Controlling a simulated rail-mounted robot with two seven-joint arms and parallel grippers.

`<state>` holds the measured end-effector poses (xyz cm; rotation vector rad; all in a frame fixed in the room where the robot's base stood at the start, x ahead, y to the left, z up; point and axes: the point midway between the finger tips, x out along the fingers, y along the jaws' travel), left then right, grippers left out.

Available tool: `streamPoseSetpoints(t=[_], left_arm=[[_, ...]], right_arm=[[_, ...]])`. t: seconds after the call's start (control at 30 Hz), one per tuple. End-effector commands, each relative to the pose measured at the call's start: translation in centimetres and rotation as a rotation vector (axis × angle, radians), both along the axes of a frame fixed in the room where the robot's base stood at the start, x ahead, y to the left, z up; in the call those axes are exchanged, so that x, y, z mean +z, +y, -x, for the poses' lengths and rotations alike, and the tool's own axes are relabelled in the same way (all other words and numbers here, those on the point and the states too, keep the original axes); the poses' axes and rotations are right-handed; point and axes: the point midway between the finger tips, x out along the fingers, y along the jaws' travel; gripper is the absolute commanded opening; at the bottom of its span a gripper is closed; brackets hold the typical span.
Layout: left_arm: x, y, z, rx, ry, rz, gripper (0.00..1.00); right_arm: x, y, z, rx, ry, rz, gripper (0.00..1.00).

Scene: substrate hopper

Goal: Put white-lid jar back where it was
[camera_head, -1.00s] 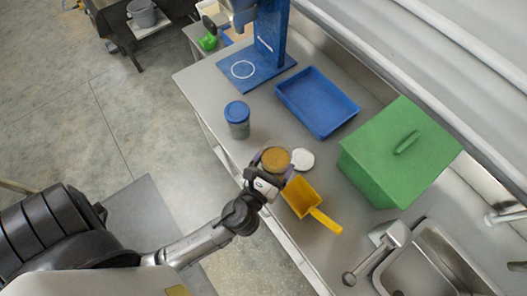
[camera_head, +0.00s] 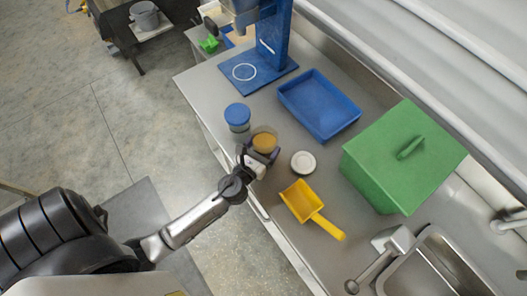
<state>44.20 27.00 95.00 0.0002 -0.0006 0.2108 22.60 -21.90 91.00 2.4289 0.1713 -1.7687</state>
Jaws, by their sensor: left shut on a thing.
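A clear jar (camera_head: 264,141) with a tan top or tan contents is at the left front of the counter, beside the blue-lid jar (camera_head: 238,115). My left gripper (camera_head: 262,154) is shut on this jar from its near side. I cannot tell whether the jar touches the counter. A round white lid (camera_head: 303,162) is on the counter to the right of the held jar, apart from it. I see no jar body under it. My right gripper is out of view.
A yellow scoop (camera_head: 302,201) lies near the front edge. A blue tray (camera_head: 318,104), a green lidded box (camera_head: 392,165) and a blue stand (camera_head: 250,82) are behind. A sink (camera_head: 430,262) is at lower right.

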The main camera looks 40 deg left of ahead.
Motion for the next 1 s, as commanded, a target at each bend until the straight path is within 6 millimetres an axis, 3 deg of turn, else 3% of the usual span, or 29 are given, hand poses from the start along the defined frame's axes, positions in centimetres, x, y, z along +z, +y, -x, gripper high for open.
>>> streamPoseSetpoints(t=[0.17, 0.5, 0.93, 0.97, 1.0], left_arm=[[-0.5, 0.2, -0.2, 0.001, -0.001, 0.001, 0.41], [-4.2, 0.2, -0.2, 0.001, -0.001, 0.001, 0.41], [-4.5, 0.1, -0.2, 0.0, -0.001, 0.0, 0.41], [-4.6, 0.2, -0.1, 0.0, 0.0, 0.0, 0.82], [-4.5, 0.2, -0.1, 0.0, 0.0, 0.0, 0.86]], right_arm=[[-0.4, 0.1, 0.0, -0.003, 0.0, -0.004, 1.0], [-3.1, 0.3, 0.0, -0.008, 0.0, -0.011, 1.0], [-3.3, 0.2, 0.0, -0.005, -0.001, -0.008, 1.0], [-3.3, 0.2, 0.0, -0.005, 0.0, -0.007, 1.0], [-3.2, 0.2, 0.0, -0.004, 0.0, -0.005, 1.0]])
